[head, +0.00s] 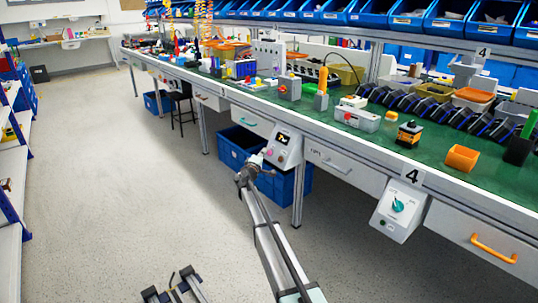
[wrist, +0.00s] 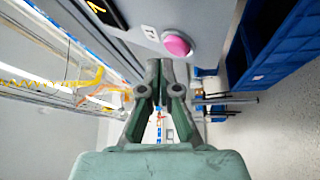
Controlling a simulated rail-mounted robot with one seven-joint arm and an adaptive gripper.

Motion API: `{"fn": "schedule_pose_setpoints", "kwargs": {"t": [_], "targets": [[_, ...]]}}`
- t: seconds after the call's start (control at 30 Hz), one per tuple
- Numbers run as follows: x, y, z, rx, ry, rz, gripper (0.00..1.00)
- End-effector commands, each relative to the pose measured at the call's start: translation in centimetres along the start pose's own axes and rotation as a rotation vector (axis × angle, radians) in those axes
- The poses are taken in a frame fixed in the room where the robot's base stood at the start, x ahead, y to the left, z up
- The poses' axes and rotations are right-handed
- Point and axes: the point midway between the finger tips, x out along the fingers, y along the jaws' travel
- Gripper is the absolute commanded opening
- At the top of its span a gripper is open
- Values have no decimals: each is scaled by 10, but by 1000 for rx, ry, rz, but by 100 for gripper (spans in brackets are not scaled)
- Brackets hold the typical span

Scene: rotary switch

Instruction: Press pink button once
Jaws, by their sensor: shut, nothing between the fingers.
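The pink button (wrist: 177,45) is a round, domed knob on a white control box, just above and to the right of my fingertips in the wrist view. The control box (head: 285,138) hangs from the workbench's front edge in the head view and has a small dark display. The button is small there, low on the box's face. My gripper (wrist: 160,66) is shut and empty, with its fingertips close together; a gap to the button seems to show. In the head view my gripper (head: 258,160) is just left of the box's lower part.
Blue bins (head: 236,148) stand on the floor beneath the bench, behind my gripper. A second box with a teal knob (head: 398,206) hangs further right. The green bench top (head: 375,139) carries many parts. The grey floor (head: 120,160) at left is mostly clear.

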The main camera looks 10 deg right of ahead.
Motion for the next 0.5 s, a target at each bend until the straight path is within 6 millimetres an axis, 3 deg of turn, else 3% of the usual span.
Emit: {"fn": "schedule_pose_setpoints", "kwargs": {"t": [0.5], "targets": [[5, -3, 3, 0, 0, 0, 0]]}}
